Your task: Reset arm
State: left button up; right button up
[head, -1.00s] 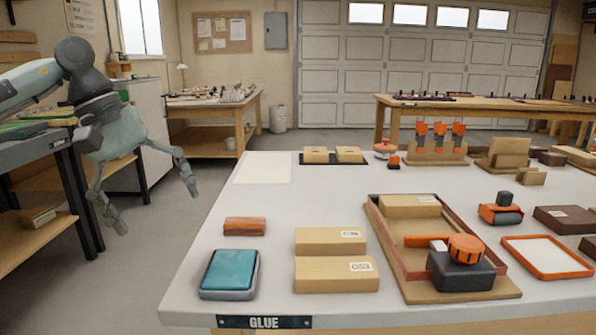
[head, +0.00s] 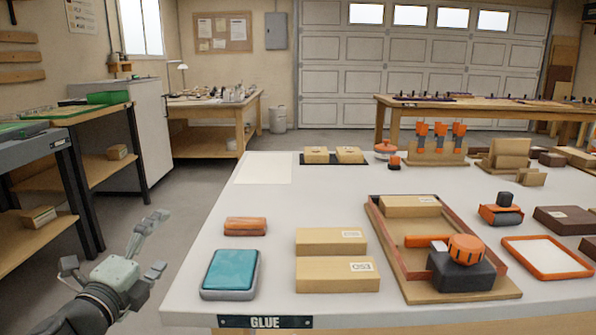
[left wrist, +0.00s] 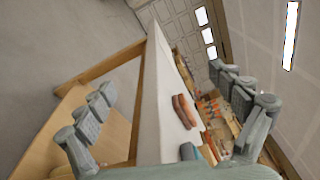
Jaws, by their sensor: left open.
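My left gripper (head: 158,246) is at the lower left of the head view, off the left edge of the white glue bench (head: 210,265). Its fingers are spread open with nothing between them, and they point away from me. In the left wrist view the open fingers (left wrist: 170,105) frame the bench edge, with a gap between them. My right gripper is in neither view.
Side shelves (head: 40,220) stand at the left, with open floor between.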

pick_arm(q)
jog(key=s+a+f+n+g+y, duration=0.55)
jog(key=s+a+f+n, duration=0.4)
jog(key=a+f, duration=0.2)
jog(key=s+a+f+n+g+y, duration=0.2)
jog(key=s+a+f+n+g, duration=0.15)
jog(key=s, duration=0.45)
jog(key=s+a+f+n+g+y, duration=0.2)
jog(key=s+f+g, duration=0.1)
jog(key=s+f, duration=0.3)
jog(key=s+d+f+n+g+h, duration=0.1)
jog(key=s+d+f+n+h, duration=0.25)
jog(key=d, duration=0.45)
jog(key=s+d+f+n+g+h, duration=0.1)
jog(key=s+d+f+n+h, duration=0.2)
jog(key=d, duration=0.5)
jog(key=p+x, duration=0.3)
jog(key=x, duration=0.5)
jog(key=shift+s+d+f+m+y+p, duration=0.15)
jog(key=shift+s+m+y+p, duration=0.2)
jog(key=shift+s+y, duration=0.05)
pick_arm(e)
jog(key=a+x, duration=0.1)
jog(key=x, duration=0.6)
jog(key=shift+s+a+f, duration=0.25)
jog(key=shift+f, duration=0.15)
